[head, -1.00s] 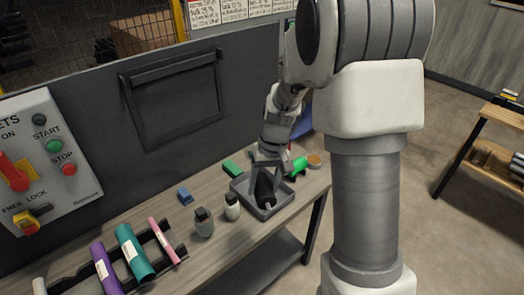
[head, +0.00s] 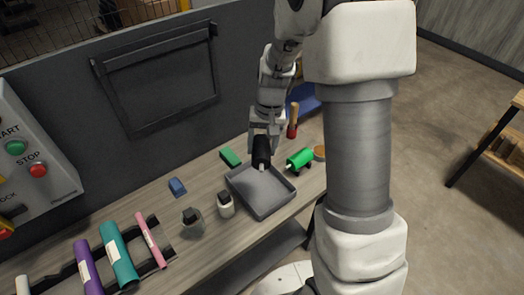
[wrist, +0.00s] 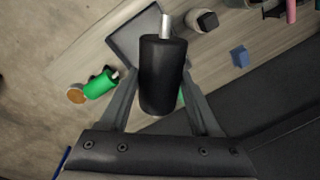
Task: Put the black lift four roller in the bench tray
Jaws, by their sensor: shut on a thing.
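My gripper (head: 264,135) is shut on the black roller (head: 261,152). The roller hangs steeply, its pale shaft end pointing down, over the back part of the grey bench tray (head: 272,210). In the wrist view the roller (wrist: 162,75) sits between the two fingers, with the tray (wrist: 122,42) behind it. The roller looks above the tray; whether its lower end touches cannot be told. The tray's visible floor is empty.
A green roller (head: 300,158) lies right of the tray. Purple, teal and pink rollers (head: 120,256) lie on a rack. A dark panel (head: 160,90) rises behind.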

